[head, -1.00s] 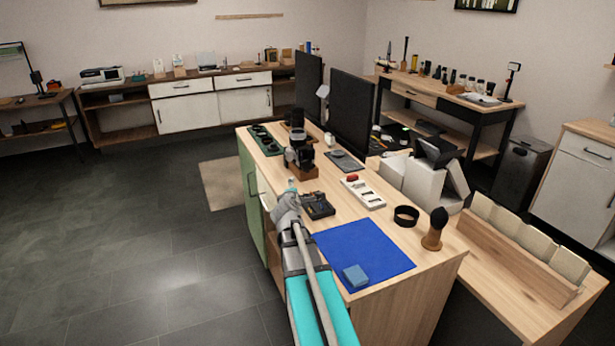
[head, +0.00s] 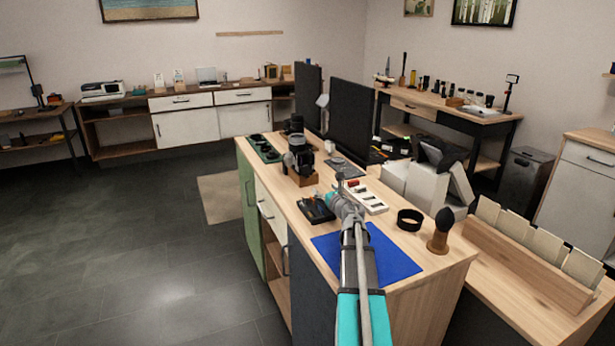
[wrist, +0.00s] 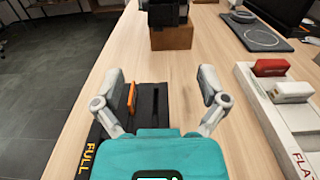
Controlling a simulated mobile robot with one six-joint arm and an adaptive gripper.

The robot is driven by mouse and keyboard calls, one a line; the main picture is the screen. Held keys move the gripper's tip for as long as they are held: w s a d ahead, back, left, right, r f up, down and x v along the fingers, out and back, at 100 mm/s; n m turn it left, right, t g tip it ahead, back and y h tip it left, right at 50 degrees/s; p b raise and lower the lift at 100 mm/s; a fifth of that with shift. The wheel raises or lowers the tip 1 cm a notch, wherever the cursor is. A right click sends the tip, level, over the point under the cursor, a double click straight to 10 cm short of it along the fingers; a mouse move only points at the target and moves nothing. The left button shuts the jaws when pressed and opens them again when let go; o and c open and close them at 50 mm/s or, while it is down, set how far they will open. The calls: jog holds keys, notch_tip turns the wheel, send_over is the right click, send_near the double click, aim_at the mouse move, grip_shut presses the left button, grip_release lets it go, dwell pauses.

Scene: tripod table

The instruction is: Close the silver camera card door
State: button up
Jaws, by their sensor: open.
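A camera (head: 300,155) with a dark body and some grey parts stands on a wooden block (head: 303,179) on the workbench. The lower part of the camera (wrist: 166,12) and its block (wrist: 172,37) show at the top of the wrist view. I cannot make out the card door or its position. My gripper (head: 341,182) is open and empty over the bench, on the near side of the camera and apart from it. Its two spread fingers (wrist: 160,84) show in the wrist view, with the camera block beyond them.
A black tray (wrist: 152,105) marked FULL with an orange piece lies below my left finger. A white tray (wrist: 278,118) with a red and a white piece lies to the right. A blue mat (head: 395,258), black ring (head: 410,219) and brush (head: 440,230) are nearer.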

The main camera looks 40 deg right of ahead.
aim_at(305, 169)
jog(key=shift+w, duration=0.15)
jog(key=x, duration=1.3)
jog(key=shift+w+d, duration=0.15)
jog(key=shift+w, duration=0.1)
jog(key=c, duration=1.2)
